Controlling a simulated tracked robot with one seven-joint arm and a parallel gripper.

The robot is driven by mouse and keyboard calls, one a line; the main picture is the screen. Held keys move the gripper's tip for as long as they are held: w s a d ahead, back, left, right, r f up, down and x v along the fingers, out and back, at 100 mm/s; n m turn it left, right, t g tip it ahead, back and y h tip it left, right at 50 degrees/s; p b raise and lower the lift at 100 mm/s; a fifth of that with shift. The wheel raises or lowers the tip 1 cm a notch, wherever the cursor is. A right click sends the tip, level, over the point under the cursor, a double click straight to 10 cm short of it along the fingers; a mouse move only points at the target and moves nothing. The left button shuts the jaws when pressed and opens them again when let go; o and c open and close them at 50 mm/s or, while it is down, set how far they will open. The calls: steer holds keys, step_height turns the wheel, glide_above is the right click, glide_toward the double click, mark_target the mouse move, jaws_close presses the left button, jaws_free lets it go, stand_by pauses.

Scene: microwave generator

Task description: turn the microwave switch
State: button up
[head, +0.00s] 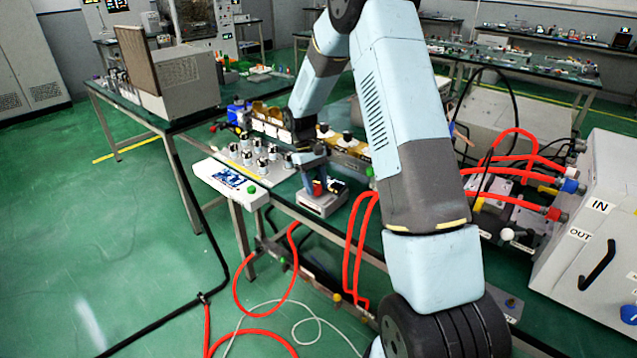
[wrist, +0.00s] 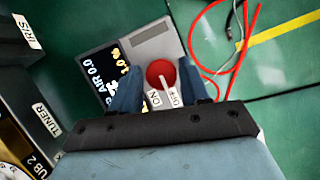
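The microwave switch (wrist: 160,72) is a round red knob with a pale bar, on a small grey box (wrist: 150,45) with a black display. ON and OFF labels show beside the knob in the wrist view. My gripper (wrist: 159,82) has its two blue fingers apart, one on each side of the knob and very close to it. I cannot tell whether either finger touches it.
A white panel with a blue display (head: 228,178) and several knobs sits left of the box. Red hoses (head: 358,235) hang at the table's front edge. A large white cabinet (head: 590,225) with IN and OUT labels stands at the right. A TUNER-labelled unit (wrist: 48,120) is close on the wrist view's left.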

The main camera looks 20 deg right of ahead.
steer(key=shift+o, duration=1.2)
steer(key=shift+w+a+r, duration=0.1)
steer(key=v, duration=1.3)
steer(key=shift+r, duration=0.25)
steer(key=shift+a, duration=0.1)
